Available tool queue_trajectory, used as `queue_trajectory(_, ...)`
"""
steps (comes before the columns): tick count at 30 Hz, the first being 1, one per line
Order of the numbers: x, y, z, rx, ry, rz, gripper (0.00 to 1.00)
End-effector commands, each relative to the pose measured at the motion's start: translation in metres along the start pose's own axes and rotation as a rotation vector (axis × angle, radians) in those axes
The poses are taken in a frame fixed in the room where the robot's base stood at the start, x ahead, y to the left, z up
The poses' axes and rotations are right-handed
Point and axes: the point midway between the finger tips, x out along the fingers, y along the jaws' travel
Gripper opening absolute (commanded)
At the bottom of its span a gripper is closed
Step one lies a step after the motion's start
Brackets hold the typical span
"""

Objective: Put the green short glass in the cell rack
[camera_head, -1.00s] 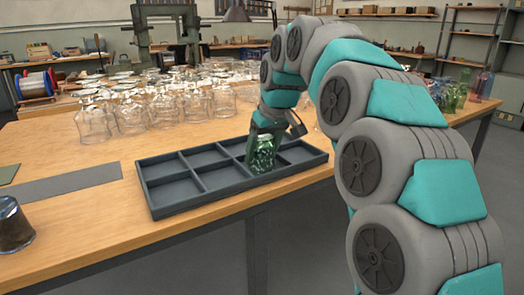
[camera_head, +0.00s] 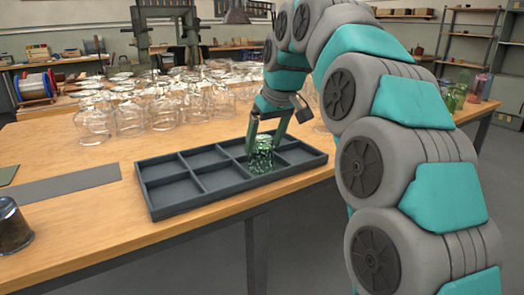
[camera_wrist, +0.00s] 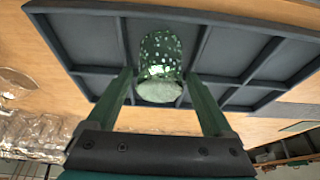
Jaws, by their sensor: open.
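The green short glass (camera_head: 260,155) stands in a cell of the dark grey cell rack (camera_head: 160,205), in the front row toward the right. In the wrist view the green glass (camera_wrist: 161,62) shows pale speckles and sits within a cell of the rack (camera_wrist: 85,28). My gripper (camera_head: 265,142) is above the glass in the head view. Its two fingers are spread apart, one on each side of the glass's upper end. In the wrist view my gripper (camera_wrist: 160,85) shows gaps between the fingers and the glass. The glass's base is partly hidden by the rack's front wall.
Many clear glasses (camera_head: 130,118) crowd the table behind the rack. Coloured glasses (camera_head: 455,97) stand at the far right. A grey strip (camera_head: 70,183) and a dark cup (camera_head: 12,225) are at the left. The other visible rack cells are empty.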

Motion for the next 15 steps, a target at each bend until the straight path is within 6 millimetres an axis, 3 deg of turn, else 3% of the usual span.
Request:
queue_trajectory(6,-0.036,0.001,-0.001,0.000,0.007,0.002,0.86)
queue_trajectory(15,-0.070,0.001,0.000,0.001,0.000,0.000,0.86)
